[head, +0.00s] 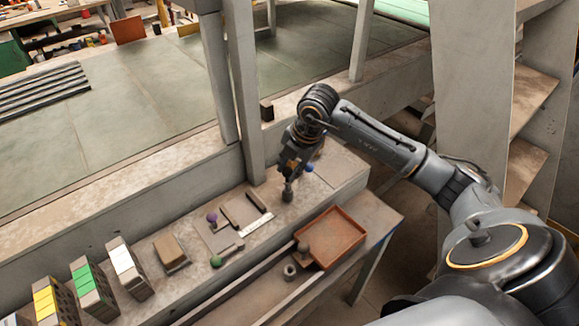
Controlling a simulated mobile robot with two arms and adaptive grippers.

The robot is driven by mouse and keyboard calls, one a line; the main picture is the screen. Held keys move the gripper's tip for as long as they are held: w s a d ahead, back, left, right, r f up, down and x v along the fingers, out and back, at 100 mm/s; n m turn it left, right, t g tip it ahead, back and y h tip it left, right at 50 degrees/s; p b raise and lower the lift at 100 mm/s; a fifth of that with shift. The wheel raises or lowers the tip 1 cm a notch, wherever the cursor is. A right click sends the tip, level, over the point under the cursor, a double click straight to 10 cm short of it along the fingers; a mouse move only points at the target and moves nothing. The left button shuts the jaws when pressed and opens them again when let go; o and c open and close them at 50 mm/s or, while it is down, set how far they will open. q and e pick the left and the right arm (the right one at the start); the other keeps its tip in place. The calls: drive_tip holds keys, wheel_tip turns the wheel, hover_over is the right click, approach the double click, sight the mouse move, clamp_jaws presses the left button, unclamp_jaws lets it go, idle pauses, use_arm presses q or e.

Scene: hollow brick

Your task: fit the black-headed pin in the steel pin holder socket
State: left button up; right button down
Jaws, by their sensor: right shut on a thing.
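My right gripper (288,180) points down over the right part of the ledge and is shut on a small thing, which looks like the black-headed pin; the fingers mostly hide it. A dark grey cylinder (287,196) shows right under the fingertips and may be the steel pin holder. I cannot tell whether the pin is in its socket or just above it. A blue ball-shaped head (309,167) shows just right of the gripper. My left gripper is not in view.
A purple-headed piece (212,217), a green-headed piece (217,261) and flat plates lie left on the ledge. A rust-brown tray (345,232) and a small grey ring (289,270) are on the lower table. A grey post (245,100) stands behind the ledge, left of the gripper.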

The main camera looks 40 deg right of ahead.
drive_tip(key=shift+f+b, duration=1.15)
drive_tip(key=shift+f, duration=0.25)
drive_tip(key=c, duration=1)
unclamp_jaws()
drive_tip(key=shift+r, duration=0.15)
drive_tip(key=v, duration=1.2)
